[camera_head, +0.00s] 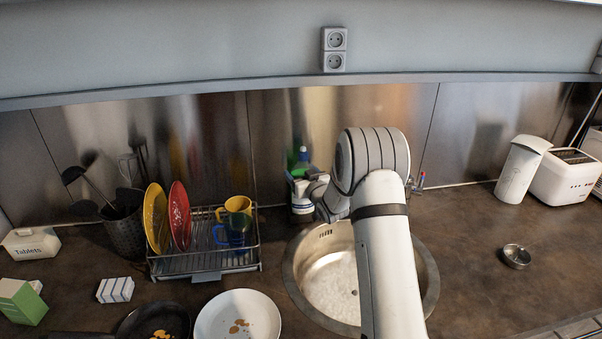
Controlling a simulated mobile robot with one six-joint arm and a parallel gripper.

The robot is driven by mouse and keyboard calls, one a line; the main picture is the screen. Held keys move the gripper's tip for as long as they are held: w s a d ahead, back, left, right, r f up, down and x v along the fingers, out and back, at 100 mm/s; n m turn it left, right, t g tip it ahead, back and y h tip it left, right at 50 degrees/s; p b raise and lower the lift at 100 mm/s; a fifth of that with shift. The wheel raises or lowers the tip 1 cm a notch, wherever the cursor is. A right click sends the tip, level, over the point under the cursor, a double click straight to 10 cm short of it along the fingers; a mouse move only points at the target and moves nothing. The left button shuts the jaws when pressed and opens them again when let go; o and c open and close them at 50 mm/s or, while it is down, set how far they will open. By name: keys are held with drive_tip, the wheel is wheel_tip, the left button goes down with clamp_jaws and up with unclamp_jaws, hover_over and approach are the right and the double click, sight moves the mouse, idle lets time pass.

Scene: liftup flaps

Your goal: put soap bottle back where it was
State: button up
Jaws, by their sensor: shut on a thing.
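The soap bottle (303,156), with a blue top and a green part, stands upright behind the sink's left rim, at the sink caddy (302,204). My gripper (306,181) is partly seen at the end of my arm, in front of the bottle's lower part, and is shut on it. The fingertips are small and partly hidden by my wrist. I cannot tell whether the bottle's base touches the caddy or is held above it.
The round metal sink (325,285) lies below my arm. A dish rack (205,265) with plates and mugs stands close on the left. A white plate (262,309) and a dark pan (133,319) lie in front. The counter right of the sink is mostly clear.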

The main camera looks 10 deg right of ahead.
drive_tip(key=o, duration=1.8)
drive_tip(key=shift+f, duration=0.1)
drive_tip(key=shift+c, duration=0.2)
drive_tip(key=shift+r, duration=0.2)
drive_tip(key=s+d+r+m+g+h+b, duration=0.1)
drive_tip(key=s+r+g+h, duration=0.1)
drive_tip(key=s, duration=0.7)
drive_tip(key=s+d+r+m+g+h+b, duration=0.1)
drive_tip(key=s+d+r+g+h, duration=0.15)
drive_tip(key=s, duration=0.65)
drive_tip(key=s+d+r+g+h+b, duration=0.1)
drive_tip(key=s+g, duration=0.1)
drive_tip(key=s, duration=0.7)
drive_tip(key=s+a+g, duration=0.2)
drive_tip(key=s+g, duration=0.1)
drive_tip(key=s, duration=0.8)
drive_tip(key=s+a+m+g, duration=0.1)
drive_tip(key=s+g, duration=0.3)
drive_tip(key=s, duration=0.8)
drive_tip(key=shift+a+y, duration=0.45)
drive_tip(key=shift+a, duration=0.2)
